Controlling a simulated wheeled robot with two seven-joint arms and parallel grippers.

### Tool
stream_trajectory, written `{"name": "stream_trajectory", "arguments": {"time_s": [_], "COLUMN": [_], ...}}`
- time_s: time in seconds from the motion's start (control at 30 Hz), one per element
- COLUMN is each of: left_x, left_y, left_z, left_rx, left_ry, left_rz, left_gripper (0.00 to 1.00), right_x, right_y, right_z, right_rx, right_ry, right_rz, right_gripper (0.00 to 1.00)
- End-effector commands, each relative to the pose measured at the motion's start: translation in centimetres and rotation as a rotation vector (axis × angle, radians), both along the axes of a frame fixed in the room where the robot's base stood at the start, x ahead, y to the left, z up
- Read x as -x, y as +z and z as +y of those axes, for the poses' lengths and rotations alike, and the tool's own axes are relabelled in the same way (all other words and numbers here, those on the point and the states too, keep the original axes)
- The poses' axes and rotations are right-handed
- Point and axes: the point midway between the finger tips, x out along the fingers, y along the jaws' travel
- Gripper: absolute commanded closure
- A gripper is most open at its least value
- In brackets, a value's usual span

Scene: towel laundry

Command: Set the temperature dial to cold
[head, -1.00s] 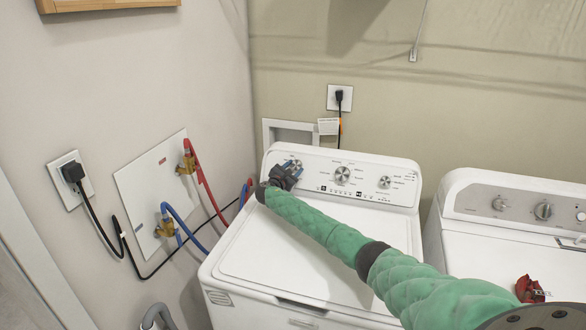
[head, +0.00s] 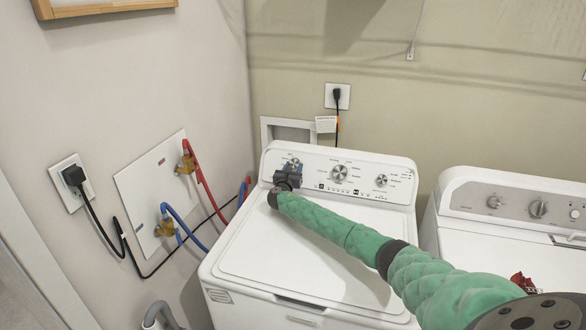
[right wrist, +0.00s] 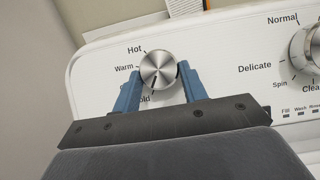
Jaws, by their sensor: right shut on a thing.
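The temperature dial (right wrist: 158,68) is a round silver knob at the left end of the washer's control panel. Labels around it read Hot, Warm and a partly covered one ending in "old". A dark mark on its face points down, slightly left, toward that covered label. My right gripper (right wrist: 158,73) has its two blue fingers on either side of the dial and is shut on it. In the head view my right gripper (head: 288,178) is at the panel's left end and covers part of the dial. My left gripper is not in view.
The washer (head: 235,250) has a bigger middle dial (head: 340,173) and a right dial (head: 381,180). A second white machine (head: 465,230) stands at the right. Red and blue hoses and a black cord run along the left wall.

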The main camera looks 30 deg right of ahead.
Motion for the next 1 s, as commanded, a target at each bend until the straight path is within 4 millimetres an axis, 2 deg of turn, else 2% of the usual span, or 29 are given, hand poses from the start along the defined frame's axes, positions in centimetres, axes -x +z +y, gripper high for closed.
{"name": "stream_trajectory", "arguments": {"time_s": [0.3,0.33,0.4,0.43,0.73,0.9,0.93,1.0], "left_x": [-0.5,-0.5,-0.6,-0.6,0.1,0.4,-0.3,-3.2], "left_y": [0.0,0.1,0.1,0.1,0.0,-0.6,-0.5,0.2], "left_z": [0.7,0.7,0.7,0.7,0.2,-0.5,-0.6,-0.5], "left_rx": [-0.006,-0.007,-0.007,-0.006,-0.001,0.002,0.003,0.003], "left_ry": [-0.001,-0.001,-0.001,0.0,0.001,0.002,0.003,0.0], "left_rz": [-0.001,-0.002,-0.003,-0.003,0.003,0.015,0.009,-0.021], "left_gripper": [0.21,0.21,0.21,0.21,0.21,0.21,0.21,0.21], "right_x": [0.0,0.0,0.0,0.0,0.1,1.0,1.2,1.9], "right_y": [0.1,0.1,0.1,0.1,0.0,-0.4,-0.5,-0.7], "right_z": [-0.1,-0.1,-0.1,-0.1,0.1,1.1,1.4,2.1], "right_rx": [0.001,0.001,0.001,0.001,0.001,0.0,0.0,0.0], "right_ry": [0.0,0.0,0.0,0.0,0.0,0.001,0.001,0.001], "right_rz": [0.0,0.0,-0.001,-0.001,-0.001,-0.002,-0.001,-0.001], "right_gripper": [0.8,0.52,0.38,0.36,0.36,0.36,0.36,0.36]}}
